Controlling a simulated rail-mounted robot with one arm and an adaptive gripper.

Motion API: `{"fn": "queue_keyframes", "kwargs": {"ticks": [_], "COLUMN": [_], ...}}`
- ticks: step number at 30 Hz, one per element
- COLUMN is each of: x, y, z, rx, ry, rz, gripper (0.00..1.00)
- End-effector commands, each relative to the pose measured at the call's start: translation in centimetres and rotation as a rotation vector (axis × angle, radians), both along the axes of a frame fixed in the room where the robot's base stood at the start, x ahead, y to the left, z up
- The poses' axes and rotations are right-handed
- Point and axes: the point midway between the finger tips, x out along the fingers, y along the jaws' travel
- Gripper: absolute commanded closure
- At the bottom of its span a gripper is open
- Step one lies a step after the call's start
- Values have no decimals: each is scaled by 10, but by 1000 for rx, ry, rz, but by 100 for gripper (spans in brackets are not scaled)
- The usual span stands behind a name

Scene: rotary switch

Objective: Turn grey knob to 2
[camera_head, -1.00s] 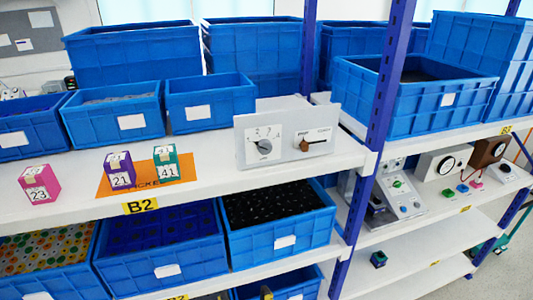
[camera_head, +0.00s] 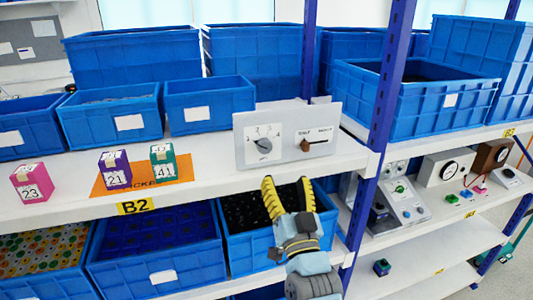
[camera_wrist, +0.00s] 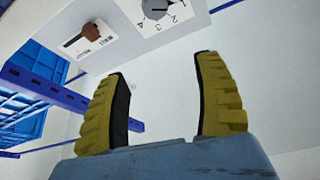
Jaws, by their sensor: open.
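The grey knob (camera_head: 265,146) sits on a white numbered dial on the left half of a light grey switch panel (camera_head: 287,165), which stands on the upper shelf. In the wrist view the grey knob (camera_wrist: 156,8) is at the top edge, partly cut off, with numbers around it; I cannot tell its exact setting. My gripper (camera_head: 286,184) is open and empty, with yellow fingers, below and in front of the panel, apart from the knob. In the wrist view my gripper (camera_wrist: 160,80) shows its fingers spread below the knob.
A brown knob (camera_head: 305,145) is beside the grey one on the same panel. Blue bins (camera_head: 210,105) stand left of and behind it. Numbered cubes (camera_head: 115,170) are on the shelf at left. A blue post (camera_head: 384,110) rises at right. Shelf space before the panel is clear.

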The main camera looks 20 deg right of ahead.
Motion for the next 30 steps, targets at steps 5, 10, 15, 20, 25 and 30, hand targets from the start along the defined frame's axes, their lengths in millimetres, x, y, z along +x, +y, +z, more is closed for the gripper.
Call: {"fn": "queue_keyframes", "kwargs": {"ticks": [5,10,15,20,25,30], "x": [-6,-17,-29,-36,-30,-10], "y": [-1,2,3,4,4,3], "z": [16,22,19,15,14,15], "rx": [-48,-111,-167,-194,-197,-195], "ry": [119,252,370,430,446,444], "rz": [38,60,60,56,58,61], "gripper": [32,32,32,32,32,32]}}
